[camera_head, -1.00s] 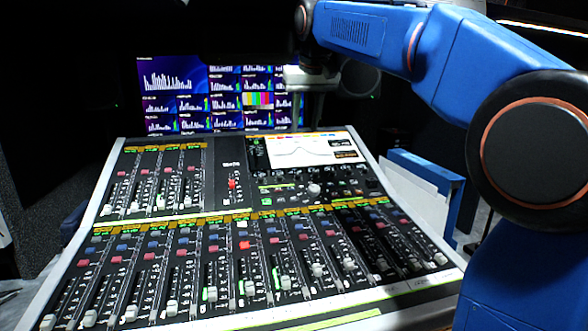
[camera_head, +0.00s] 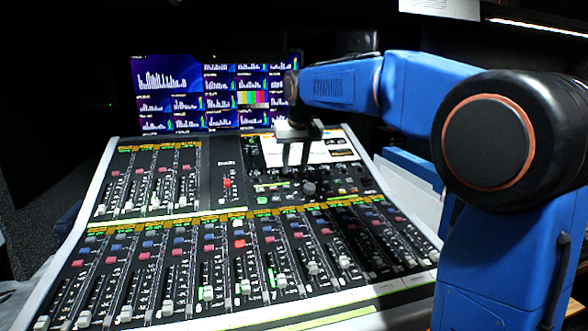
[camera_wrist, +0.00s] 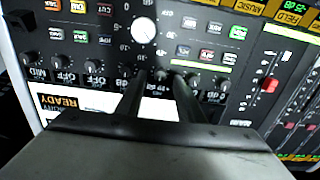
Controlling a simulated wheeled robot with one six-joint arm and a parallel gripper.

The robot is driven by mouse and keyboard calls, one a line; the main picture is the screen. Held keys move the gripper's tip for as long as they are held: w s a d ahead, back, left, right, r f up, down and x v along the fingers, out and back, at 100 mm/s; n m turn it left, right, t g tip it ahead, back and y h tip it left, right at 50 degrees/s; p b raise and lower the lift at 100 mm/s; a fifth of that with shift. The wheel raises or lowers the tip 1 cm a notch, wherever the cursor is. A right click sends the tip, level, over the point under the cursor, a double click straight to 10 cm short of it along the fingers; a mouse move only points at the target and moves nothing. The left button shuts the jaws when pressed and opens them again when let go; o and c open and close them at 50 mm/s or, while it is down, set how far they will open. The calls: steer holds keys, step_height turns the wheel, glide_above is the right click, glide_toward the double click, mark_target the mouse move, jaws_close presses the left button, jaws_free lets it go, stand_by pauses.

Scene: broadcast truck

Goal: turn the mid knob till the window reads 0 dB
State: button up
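My gripper (camera_head: 296,172) is over the upper right of the mixing console, fingers pointing down. In the wrist view my gripper (camera_wrist: 160,80) is open, its two dark fingers apart. A small dark knob (camera_wrist: 161,75) shows between the fingertips; I see no finger closed on it. It stands in a row of small knobs; I cannot tell for sure that it is the mid knob. Labels and windows appear upside down. A window (camera_wrist: 212,97) at the right of the row seems to read 0 dB; those behind the fingers are partly hidden.
A large pale knob (camera_wrist: 143,30) with a printed scale is close to the row. Lit buttons (camera_wrist: 187,50) lie nearby. A red fader (camera_wrist: 270,85) is at the right. The console's screen (camera_head: 338,148) and a wall of monitors (camera_head: 215,95) are behind.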

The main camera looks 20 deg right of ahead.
steer(key=shift+x, duration=0.75)
steer(key=shift+c, duration=0.3)
jaws_close()
steer(key=shift+n, duration=0.4)
steer(key=n, duration=0.5)
steer(key=shift+a, duration=0.1)
steer(key=n, duration=0.5)
steer(key=shift+n, duration=0.4)
steer(key=shift+s, duration=0.1)
